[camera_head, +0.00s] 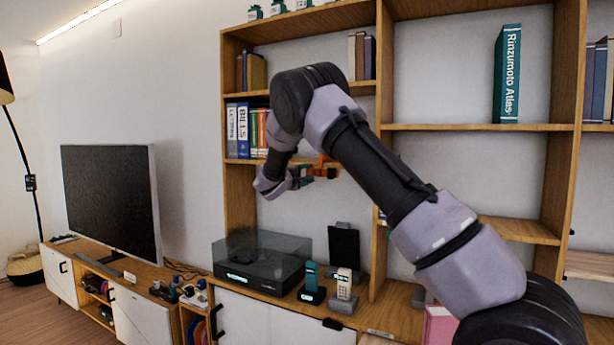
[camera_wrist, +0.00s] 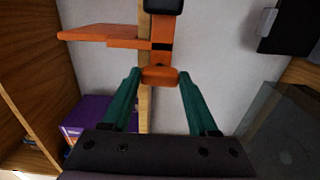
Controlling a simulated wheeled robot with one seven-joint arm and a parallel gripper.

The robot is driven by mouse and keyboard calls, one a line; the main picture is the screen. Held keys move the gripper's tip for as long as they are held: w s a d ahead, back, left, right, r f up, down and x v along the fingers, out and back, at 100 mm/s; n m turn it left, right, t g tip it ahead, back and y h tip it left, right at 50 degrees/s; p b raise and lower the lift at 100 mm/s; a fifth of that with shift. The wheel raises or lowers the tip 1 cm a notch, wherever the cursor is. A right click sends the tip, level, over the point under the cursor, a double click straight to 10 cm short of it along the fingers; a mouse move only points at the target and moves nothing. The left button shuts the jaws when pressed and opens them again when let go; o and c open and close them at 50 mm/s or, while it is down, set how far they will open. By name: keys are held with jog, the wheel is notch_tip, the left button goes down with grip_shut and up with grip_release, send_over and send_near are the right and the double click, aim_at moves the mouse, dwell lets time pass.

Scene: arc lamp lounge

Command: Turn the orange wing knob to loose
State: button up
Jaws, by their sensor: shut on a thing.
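The orange wing knob (camera_wrist: 159,76) sits at the lower end of an orange upright piece in the wrist view, in front of a wooden panel edge. My gripper (camera_wrist: 160,82) has its two teal fingers converging on the knob, one fingertip at each side, and is shut on it. A flat orange plate (camera_wrist: 100,34) reaches left from the upright piece, and a black part is above. In the head view the orange fixture (camera_head: 323,168) is by the shelving, partly hidden by my arm. My gripper (camera_head: 304,177) meets it from the left.
A turntable with a clear cover (camera_head: 262,262) stands below on the cabinet; a phone (camera_head: 311,280) and a handset (camera_head: 344,285) stand beside it. A dark panel (camera_head: 343,247) is behind them. A shelf with binders (camera_head: 243,130) is close behind my arm. A purple box (camera_wrist: 88,115) is at left.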

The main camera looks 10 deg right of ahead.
jog(key=shift+f, duration=0.1)
jog(key=o, duration=1.4)
jog(key=shift+s+a, duration=0.1)
jog(key=v, duration=1)
jog(key=shift+s+a, duration=0.15)
jog(key=shift+s, duration=0.1)
